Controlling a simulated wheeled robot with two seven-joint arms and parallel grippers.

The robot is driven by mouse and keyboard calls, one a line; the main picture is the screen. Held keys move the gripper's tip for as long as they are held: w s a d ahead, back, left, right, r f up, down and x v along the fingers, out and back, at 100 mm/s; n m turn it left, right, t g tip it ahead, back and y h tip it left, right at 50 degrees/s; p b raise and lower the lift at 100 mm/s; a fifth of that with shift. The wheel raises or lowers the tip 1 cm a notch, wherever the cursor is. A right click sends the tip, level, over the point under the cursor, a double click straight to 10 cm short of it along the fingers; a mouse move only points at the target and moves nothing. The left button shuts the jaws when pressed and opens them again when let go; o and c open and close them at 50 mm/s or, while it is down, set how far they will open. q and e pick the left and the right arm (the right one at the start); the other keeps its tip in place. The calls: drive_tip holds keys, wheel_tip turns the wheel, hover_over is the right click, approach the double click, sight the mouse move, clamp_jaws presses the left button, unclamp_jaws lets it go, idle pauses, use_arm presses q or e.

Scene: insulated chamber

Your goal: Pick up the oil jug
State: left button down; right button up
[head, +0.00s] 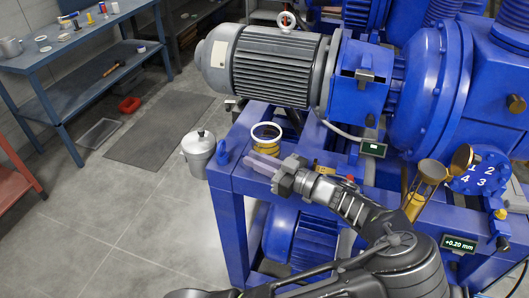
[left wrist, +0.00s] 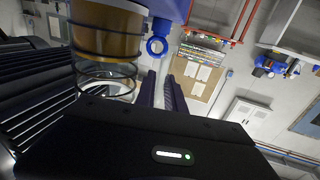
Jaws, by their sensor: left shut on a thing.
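The oil jug, as I take it, is a clear round vessel (head: 265,145) with a pale rim and amber contents, on the near left corner of the blue frame. In the left wrist view the amber vessel (left wrist: 105,43) with dark rings fills the upper left. My left gripper (head: 258,161) lies right beside it, on its near side, with the fingers close together. The fingers also show in the left wrist view (left wrist: 162,88). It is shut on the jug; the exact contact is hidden. My right gripper is not in view.
A blue lifting eye (head: 222,153) stands left of the fingers. The grey motor (head: 272,65) is behind the jug. An amber funnel-shaped vessel (head: 431,172) and a numbered blue disc (head: 480,174) are to the right. A grey can (head: 198,155) stands left of the frame, near open floor.

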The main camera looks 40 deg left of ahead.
use_arm(q)
drive_tip(key=shift+r, duration=0.25)
idle(0.5)
drive_tip(key=shift+r+b, duration=0.85)
drive_tip(key=shift+r, duration=3.95)
drive_tip(key=shift+d, duration=0.1)
